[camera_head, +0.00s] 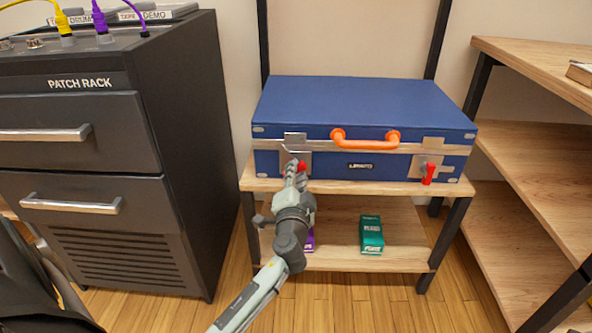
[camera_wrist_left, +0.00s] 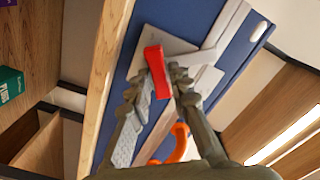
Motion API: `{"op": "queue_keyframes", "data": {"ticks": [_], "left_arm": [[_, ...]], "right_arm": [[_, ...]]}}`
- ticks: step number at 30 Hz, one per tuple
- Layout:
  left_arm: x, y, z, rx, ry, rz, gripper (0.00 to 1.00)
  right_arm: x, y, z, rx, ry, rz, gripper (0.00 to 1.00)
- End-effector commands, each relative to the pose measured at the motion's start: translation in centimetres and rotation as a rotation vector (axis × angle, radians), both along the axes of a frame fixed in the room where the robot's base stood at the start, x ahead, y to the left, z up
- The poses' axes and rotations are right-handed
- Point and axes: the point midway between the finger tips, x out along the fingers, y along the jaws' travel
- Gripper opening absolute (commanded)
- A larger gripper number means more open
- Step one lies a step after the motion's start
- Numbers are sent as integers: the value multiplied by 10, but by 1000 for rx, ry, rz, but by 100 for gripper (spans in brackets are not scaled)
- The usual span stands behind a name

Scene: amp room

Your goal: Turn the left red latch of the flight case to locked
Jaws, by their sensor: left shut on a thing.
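The blue flight case (camera_head: 355,105) lies closed on the upper shelf of a wood and black stand, with an orange handle (camera_head: 365,137) on its front. The left red latch (camera_head: 302,166) is on a metal plate at the case's front left. My left gripper (camera_head: 293,172) is at that latch and partly covers it. In the left wrist view the fingers (camera_wrist_left: 158,84) are shut on the red latch (camera_wrist_left: 157,70), one on each side. The right red latch (camera_head: 429,173) hangs down on its plate, apart from my gripper. My right gripper is not in view.
A dark patch rack (camera_head: 110,160) with drawers and cables on top stands at the left. A wooden shelf unit (camera_head: 535,140) stands at the right. A green box (camera_head: 371,235) and a partly hidden purple thing (camera_head: 311,240) are on the stand's lower shelf.

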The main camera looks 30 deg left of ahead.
Motion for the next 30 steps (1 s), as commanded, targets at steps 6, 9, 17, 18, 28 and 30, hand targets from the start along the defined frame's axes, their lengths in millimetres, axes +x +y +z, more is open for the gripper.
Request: {"op": "queue_keyframes", "data": {"ticks": [6,9,17,18,28,30], "left_arm": [[0,0,0,175,109,1,0],[0,0,-1,250,157,0,0],[0,-1,-3,412,256,1,0],[0,-1,-3,432,268,1,0],[0,-1,-4,529,327,0,0],[0,-1,-4,538,332,0,0]], "right_arm": [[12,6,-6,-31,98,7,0],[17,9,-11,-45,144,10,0],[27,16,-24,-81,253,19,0],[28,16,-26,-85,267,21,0],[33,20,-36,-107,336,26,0],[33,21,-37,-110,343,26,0]]}}
